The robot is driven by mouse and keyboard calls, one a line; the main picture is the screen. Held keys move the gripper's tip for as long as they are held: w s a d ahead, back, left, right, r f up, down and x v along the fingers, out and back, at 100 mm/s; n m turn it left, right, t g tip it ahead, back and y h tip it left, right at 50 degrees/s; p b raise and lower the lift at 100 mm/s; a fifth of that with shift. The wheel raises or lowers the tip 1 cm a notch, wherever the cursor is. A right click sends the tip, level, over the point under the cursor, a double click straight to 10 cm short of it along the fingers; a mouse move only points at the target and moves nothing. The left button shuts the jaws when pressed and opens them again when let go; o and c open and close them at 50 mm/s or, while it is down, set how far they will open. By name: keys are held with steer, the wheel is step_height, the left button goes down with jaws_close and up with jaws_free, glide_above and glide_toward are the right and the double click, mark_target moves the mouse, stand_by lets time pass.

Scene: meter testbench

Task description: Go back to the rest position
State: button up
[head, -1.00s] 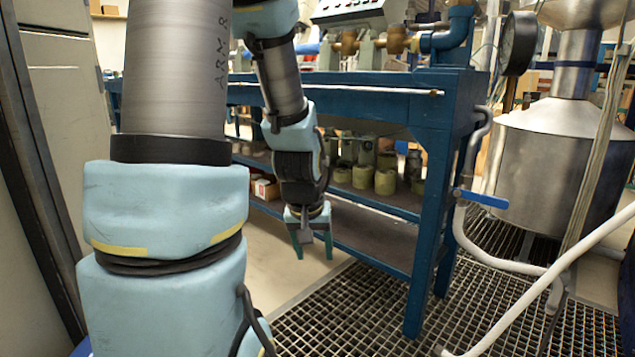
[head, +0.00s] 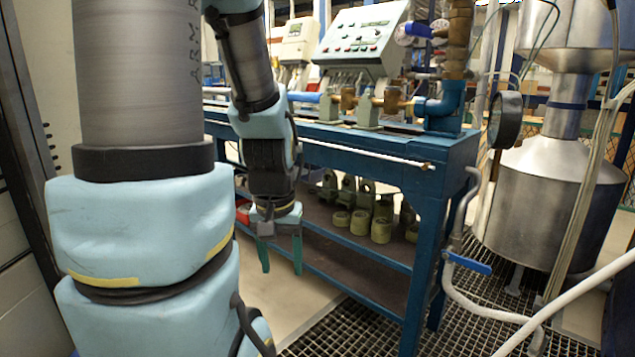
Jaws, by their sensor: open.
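My gripper (head: 281,268) hangs at the end of my arm, fingers pointing down. Its two green fingers are spread apart and nothing shows between them. It is in front of the lower shelf of the blue bench (head: 425,190), with pale floor visible below it. Whether it touches the bench cannot be told, but it looks apart from it. My arm's large upper links fill the left of the view and hide what is behind them.
The bench carries a control panel (head: 361,40) and brass and blue pipework (head: 440,105). Several greenish fittings (head: 360,218) stand on its shelf. A steel tank (head: 548,200) stands right, with a blue-handled valve (head: 470,264) and white hose (head: 585,282). Floor grating (head: 365,325) lies in front.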

step_height(320, 180, up, 17)
steer(key=p, duration=1.5)
steer(key=shift+r, duration=0.2)
